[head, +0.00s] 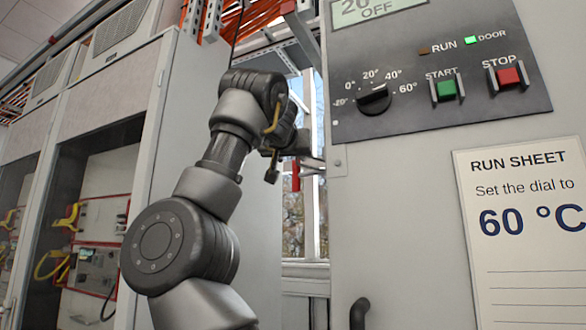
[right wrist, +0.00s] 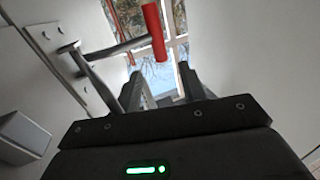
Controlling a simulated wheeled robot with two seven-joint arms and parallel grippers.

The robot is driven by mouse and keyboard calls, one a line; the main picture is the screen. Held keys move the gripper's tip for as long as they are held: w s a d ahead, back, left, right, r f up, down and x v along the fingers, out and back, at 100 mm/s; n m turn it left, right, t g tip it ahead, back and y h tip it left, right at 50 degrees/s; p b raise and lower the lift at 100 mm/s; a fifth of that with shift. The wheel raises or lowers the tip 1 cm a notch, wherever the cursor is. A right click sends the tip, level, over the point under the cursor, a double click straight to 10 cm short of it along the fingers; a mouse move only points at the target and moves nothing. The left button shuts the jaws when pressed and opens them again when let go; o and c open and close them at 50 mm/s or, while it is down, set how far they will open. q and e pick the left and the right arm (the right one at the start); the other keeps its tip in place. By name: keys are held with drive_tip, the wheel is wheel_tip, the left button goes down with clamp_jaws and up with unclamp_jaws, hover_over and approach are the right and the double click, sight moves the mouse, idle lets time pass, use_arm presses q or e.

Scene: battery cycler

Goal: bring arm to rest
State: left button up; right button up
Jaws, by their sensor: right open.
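My right arm (head: 165,245) rises through the middle of the head view, left of the grey chamber cabinet. Its dark gripper is partly hidden by the wrist in that view. In the right wrist view the right gripper (right wrist: 165,92) has its two fingers apart with nothing between them. A red handle (right wrist: 153,32) on a metal lever is just beyond the fingers, apparently not held. The red piece also shows at the cabinet's left edge in the head view (head: 296,176). My left gripper is not in view.
The control panel (head: 430,135) carries a dial (head: 374,99), a green START button (head: 446,89) and a red STOP button (head: 509,76). The DOOR lamp is green. A run sheet (head: 520,215) reads 60 °C. Racks (head: 85,170) stand left; a window (head: 300,210) is behind.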

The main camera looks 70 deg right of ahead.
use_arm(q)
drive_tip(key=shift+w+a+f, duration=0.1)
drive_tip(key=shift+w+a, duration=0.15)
use_arm(e)
drive_tip(key=shift+s+a, duration=0.15)
drive_tip(key=shift+a, duration=0.5)
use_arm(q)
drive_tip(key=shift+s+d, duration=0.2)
use_arm(e)
drive_tip(key=shift+d, duration=0.1)
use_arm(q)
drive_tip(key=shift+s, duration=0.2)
